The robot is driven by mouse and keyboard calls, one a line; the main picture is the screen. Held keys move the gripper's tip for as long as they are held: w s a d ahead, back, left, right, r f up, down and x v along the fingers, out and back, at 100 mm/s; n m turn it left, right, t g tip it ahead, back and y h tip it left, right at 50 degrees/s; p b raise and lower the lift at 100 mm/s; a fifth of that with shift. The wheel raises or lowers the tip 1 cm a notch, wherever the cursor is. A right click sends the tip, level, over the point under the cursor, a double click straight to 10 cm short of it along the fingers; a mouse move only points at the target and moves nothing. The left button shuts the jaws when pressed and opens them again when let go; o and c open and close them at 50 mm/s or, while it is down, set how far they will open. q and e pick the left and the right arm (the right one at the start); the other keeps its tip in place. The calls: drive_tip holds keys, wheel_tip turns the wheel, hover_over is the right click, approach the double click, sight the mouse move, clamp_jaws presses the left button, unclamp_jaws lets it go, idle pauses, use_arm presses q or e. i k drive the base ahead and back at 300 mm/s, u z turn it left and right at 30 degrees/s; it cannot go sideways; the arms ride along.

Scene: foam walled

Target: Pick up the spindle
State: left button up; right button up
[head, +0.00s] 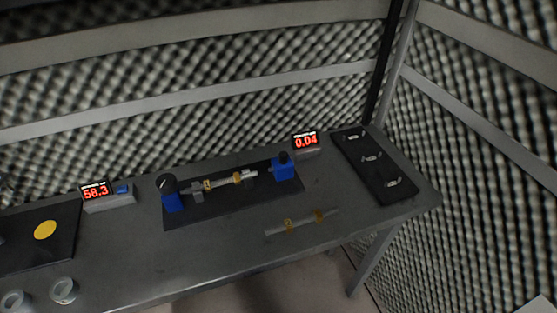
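A thin grey spindle (302,222) with yellow-brown bands lies loose near the table's front edge, right of the middle. A similar banded shaft (223,182) sits in a fixture with blue end blocks (284,167) on a dark base plate (240,203). I cannot tell from the picture which of the two is meant. Neither of my grippers shows in the head view.
The grey table (200,259) has free room in front of the fixture. Red displays read 58.3 (95,191) and 0.04 (305,141). A dark tray (367,147) holds small metal pieces. A black plate (62,261) has a yellow disc (45,230); pale rings (63,290) lie nearby.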

sight(236, 179)
drive_tip(key=k, duration=1.25)
drive_tip(key=u, duration=0.55)
drive_tip(key=i, duration=1.45)
drive_tip(key=z, duration=0.55)
